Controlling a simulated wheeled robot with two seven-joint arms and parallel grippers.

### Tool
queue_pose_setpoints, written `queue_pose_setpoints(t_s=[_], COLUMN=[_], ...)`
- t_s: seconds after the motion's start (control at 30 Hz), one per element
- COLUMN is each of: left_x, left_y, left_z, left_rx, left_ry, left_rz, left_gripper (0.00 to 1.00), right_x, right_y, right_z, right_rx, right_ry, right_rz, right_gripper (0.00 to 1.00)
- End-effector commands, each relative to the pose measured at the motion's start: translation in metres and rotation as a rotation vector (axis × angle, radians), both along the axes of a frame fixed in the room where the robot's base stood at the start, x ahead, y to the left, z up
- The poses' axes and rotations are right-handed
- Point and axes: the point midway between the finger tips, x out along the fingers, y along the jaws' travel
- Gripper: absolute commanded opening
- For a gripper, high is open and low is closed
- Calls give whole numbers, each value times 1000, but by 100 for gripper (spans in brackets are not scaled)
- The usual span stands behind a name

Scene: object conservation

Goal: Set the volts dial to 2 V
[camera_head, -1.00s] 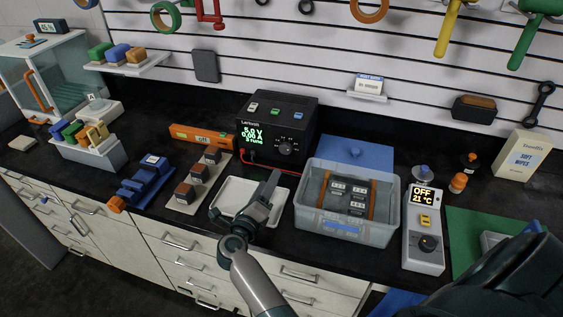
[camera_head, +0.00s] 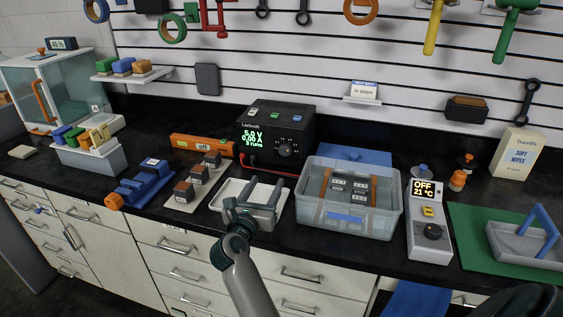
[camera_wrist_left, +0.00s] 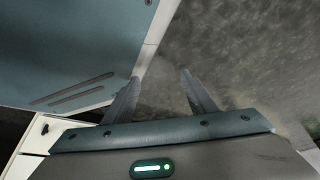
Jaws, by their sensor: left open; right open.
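The black power supply (camera_head: 275,135) stands at the back of the bench. Its green display (camera_head: 252,139) reads 5.0 V and 0.00 A, with a third line that seems to read 3 runs. The round black volts dial (camera_head: 285,150) is on the front face, right of the display, with small marks around it. My right gripper (camera_head: 266,185) is open and empty, over the white tray in front of the supply and apart from the dial. My left gripper (camera_wrist_left: 157,88) is open and empty in the left wrist view, away from the dial.
The white tray (camera_head: 222,208) lies before the supply. A clear bin (camera_head: 345,228) with dark blocks stands to its right, then a heater unit (camera_head: 432,245) reading OFF, 21 °C. An orange level-like bar (camera_head: 203,146) and a red cable (camera_head: 270,169) lie close by.

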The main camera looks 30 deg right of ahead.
Motion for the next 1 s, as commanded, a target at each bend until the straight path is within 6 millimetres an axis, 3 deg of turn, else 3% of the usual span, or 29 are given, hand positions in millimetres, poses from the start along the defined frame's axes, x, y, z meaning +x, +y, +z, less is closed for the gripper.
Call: queue_pose_setpoints(t_s=[0.37,0.57,1.0], left_x=[-4,-17,-77], left_y=[2,7,29], left_z=[0,-1,-6], left_rx=[3,12,54], left_ry=[10,40,183], left_rz=[0,1,4], left_gripper=[52,52,52], right_x=[3,14,62], right_y=[-3,-17,-74], right_z=[1,2,3], right_rx=[-3,-5,-7], right_ry=[3,5,6], right_rz=[0,-1,-2], right_gripper=[52,52,52])
